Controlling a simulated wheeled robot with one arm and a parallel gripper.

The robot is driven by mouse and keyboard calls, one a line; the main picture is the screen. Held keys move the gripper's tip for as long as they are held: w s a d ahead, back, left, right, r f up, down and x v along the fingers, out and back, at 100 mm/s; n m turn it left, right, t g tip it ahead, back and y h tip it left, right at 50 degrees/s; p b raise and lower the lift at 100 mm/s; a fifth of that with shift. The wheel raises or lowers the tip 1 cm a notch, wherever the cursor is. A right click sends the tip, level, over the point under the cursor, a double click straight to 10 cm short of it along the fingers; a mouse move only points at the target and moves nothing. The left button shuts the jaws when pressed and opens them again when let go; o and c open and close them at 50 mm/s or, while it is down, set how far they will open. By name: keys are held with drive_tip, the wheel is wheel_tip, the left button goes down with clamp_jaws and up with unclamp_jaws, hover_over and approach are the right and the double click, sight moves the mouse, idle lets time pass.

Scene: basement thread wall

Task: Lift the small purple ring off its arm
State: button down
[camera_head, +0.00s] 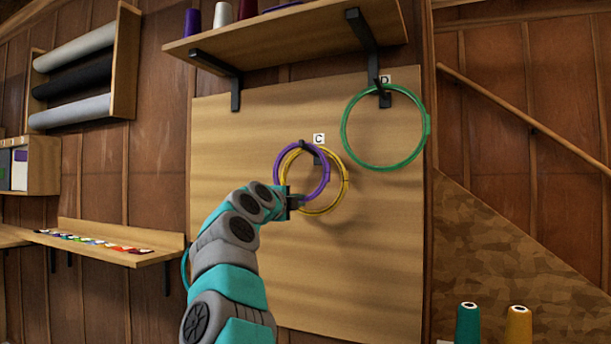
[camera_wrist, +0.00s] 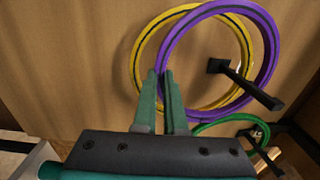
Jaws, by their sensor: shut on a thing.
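The small purple ring (camera_head: 276,165) is at the arm (camera_wrist: 238,78) below label C (camera_head: 319,139). In the wrist view the purple ring (camera_wrist: 272,50) crosses this black arm near its outer end; I cannot tell whether it touches it. My gripper (camera_head: 296,201) is shut on the lower part of the purple ring; its green fingers (camera_wrist: 161,78) also show in the wrist view. A larger yellow ring (camera_head: 346,182) hangs behind the purple one, closer to the board, around the same arm.
A large green ring (camera_head: 344,140) hangs on the arm under label D (camera_head: 385,79), up and to the right. A shelf (camera_head: 290,32) with spools is above the board. Teal (camera_head: 468,324) and orange (camera_head: 518,325) spools stand at the lower right.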

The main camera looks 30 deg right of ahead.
drive_tip(key=shift+w, duration=0.1)
drive_tip(key=shift+r, duration=0.7)
drive_tip(key=shift+a, duration=0.1)
drive_tip(key=r+b+v, duration=0.1)
drive_tip(key=b+v, duration=0.1)
drive_tip(key=v, duration=0.8)
drive_tip(key=shift+r+b, duration=0.4)
drive_tip(key=shift+a, duration=0.1)
